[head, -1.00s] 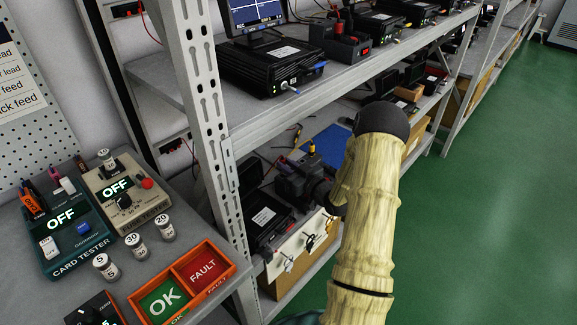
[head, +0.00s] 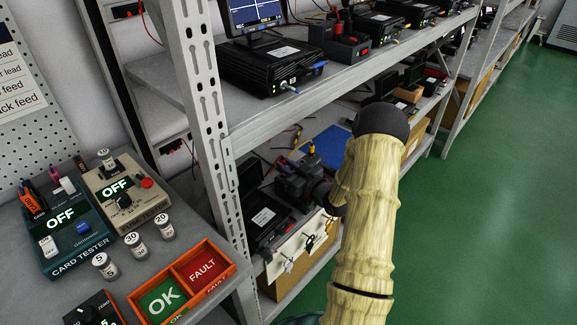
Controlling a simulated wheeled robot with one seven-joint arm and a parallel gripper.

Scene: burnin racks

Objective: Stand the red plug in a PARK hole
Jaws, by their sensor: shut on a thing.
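My gripper (head: 288,182) is the dark shape over the lower shelf (head: 262,150), at the end of my pale sleeved arm. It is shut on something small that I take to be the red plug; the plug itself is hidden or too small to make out. A thin reddish lead (head: 297,145) shows just beyond the gripper. No PARK label or hole can be read in this view. A pale panel (head: 297,248) on the shelf's front edge carries small hanging items, too small to identify.
A black box (head: 265,220) stands left of my gripper on the lower shelf. A grey upright (head: 205,110) and the upper shelf edge (head: 300,108) frame the opening. A bench with a card tester (head: 75,225) and an OK/FAULT tray (head: 232,268) is at left. Green floor is clear at right.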

